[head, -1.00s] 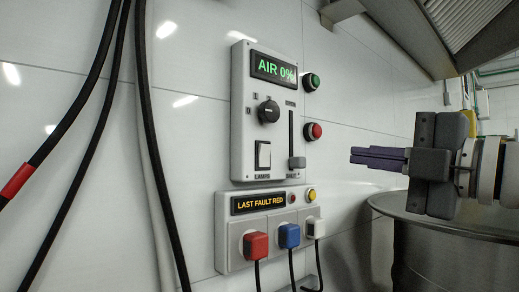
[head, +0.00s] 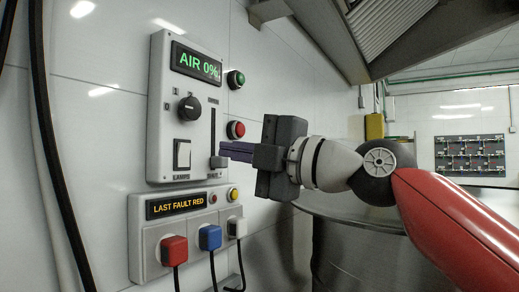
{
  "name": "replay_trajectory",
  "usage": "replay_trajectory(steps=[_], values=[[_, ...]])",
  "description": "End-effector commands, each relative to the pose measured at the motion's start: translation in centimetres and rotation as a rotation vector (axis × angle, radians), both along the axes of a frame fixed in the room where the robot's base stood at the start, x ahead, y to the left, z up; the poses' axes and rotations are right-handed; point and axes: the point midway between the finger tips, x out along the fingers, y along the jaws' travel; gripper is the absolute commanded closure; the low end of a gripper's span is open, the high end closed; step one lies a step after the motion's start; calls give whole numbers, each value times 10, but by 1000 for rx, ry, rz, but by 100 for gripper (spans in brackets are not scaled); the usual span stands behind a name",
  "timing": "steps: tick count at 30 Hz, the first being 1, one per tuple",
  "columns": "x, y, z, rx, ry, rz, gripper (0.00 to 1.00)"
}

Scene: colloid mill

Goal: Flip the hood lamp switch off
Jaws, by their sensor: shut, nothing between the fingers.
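A grey control panel (head: 157,110) is on the white tiled wall, with a green "AIR 0%" display (head: 197,63). The lamp switch (head: 183,155), a white rocker in a dark frame, sits at its lower left above the label "LAMPS". A black rotary knob (head: 189,108) is above it. A vertical slider with a grey handle (head: 218,162) is to its right. My gripper (head: 222,150) is shut and empty. Its fingertips point left and appear close to the slider handle, right of the switch. I cannot tell whether they touch the panel.
A green button (head: 236,79) and a red button (head: 236,129) are right of the panel. Below is a socket box (head: 140,245) with red, blue and white plugs. A metal hood (head: 340,45) hangs above, and a large metal drum (head: 350,235) stands lower right.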

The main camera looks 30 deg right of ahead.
Motion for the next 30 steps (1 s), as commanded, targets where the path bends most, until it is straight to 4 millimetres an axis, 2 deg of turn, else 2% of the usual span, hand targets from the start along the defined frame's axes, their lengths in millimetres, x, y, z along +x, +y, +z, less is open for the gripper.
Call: replay_trajectory(steps=[6,12,25,30], values=[[36,22,8,-1,1,1,100],[54,31,10,0,-1,1,100],[57,33,10,0,0,0,100],[62,36,19,-29,50,1,100]])
